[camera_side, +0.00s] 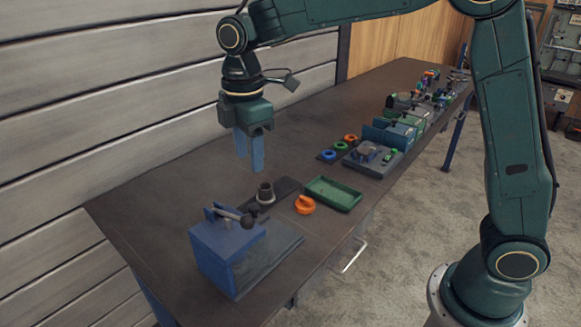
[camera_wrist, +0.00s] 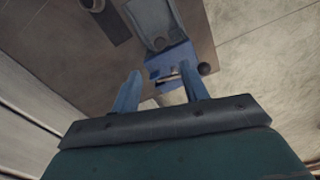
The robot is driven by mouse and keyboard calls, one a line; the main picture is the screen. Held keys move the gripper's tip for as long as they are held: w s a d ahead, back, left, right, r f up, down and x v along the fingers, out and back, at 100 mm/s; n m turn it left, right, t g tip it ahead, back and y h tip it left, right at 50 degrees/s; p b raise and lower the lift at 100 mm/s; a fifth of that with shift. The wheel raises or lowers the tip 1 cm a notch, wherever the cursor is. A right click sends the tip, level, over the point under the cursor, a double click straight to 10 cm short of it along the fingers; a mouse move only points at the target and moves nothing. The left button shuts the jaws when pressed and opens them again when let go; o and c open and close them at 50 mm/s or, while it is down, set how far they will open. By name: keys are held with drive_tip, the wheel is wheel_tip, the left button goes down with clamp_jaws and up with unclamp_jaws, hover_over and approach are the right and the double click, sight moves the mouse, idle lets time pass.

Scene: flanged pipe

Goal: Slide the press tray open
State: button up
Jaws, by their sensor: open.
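The blue press (camera_side: 222,258) stands at the near end of the bench, with a lever and dark ball knob (camera_side: 247,221) on top. A flat grey plate (camera_side: 275,252) lies against its right side; I cannot tell whether this is the press tray or a fixed base. In the wrist view the press (camera_wrist: 172,62) is beyond my fingertips, with the grey recessed plate (camera_wrist: 150,20) above it. My gripper (camera_side: 250,165) points down, open and empty, in the air above the bench behind the press, apart from it. It also shows in the wrist view (camera_wrist: 160,78).
A grey flanged pipe piece (camera_side: 265,194) stands on a dark mat behind the press. An orange part (camera_side: 305,204) and a green tray (camera_side: 334,193) lie to the right. More fixtures and coloured rings line the far bench. The wall side of the bench (camera_side: 170,185) is clear.

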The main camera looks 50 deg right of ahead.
sight(254, 206)
wheel_tip(254, 206, down, 12)
drive_tip(key=shift+r, duration=0.1)
idle(0.5)
clamp_jaws()
